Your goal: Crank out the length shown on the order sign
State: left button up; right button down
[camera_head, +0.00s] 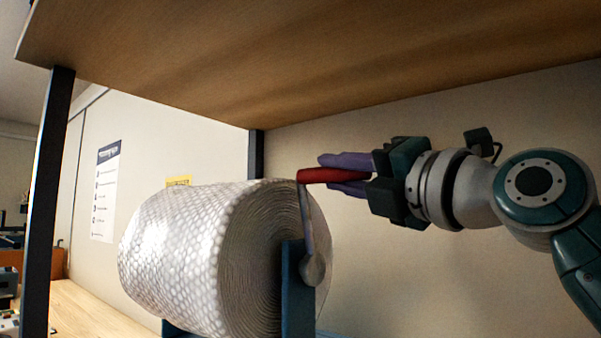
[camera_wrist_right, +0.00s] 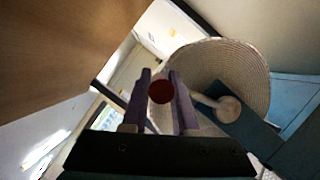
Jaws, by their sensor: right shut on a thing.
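A large roll of bubble wrap (camera_head: 185,255) lies on its side in a blue stand (camera_head: 297,290). A crank arm (camera_head: 306,225) rises from the hub at the roll's right end, with a red handle (camera_head: 318,176) at its top. My right gripper (camera_head: 335,173) is shut on the red handle, its purple fingers on either side of it. In the right wrist view the handle's round red end (camera_wrist_right: 161,91) shows between the fingers. The order sign may be the yellow sign (camera_head: 179,181) behind the roll, mostly hidden and unreadable. My left gripper is not in view.
A wooden shelf (camera_head: 300,60) hangs above the roll and my right arm, held by dark posts (camera_head: 48,200). A white poster (camera_head: 106,190) is on the back wall. A wooden bench top (camera_head: 90,310) is at lower left.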

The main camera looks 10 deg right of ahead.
jog(key=s+a+f+n+g+y+b, duration=0.3)
jog(key=f+n+b, duration=0.5)
jog(key=n+b, duration=0.3)
jog(key=s+a+f+n+g+y+b, duration=0.3)
jog(key=f+n+y+b, duration=0.3)
jog(key=n, duration=0.8)
jog(key=shift+s+a+f+n+g+y+b, duration=0.2)
jog(key=shift+a+f+n+g+y+b, duration=0.3)
jog(key=shift+f+b, duration=1.55)
jog(key=shift+d+r+b, duration=0.25)
jog(key=shift+r+b, duration=0.3)
jog(key=shift+r, duration=0.1)
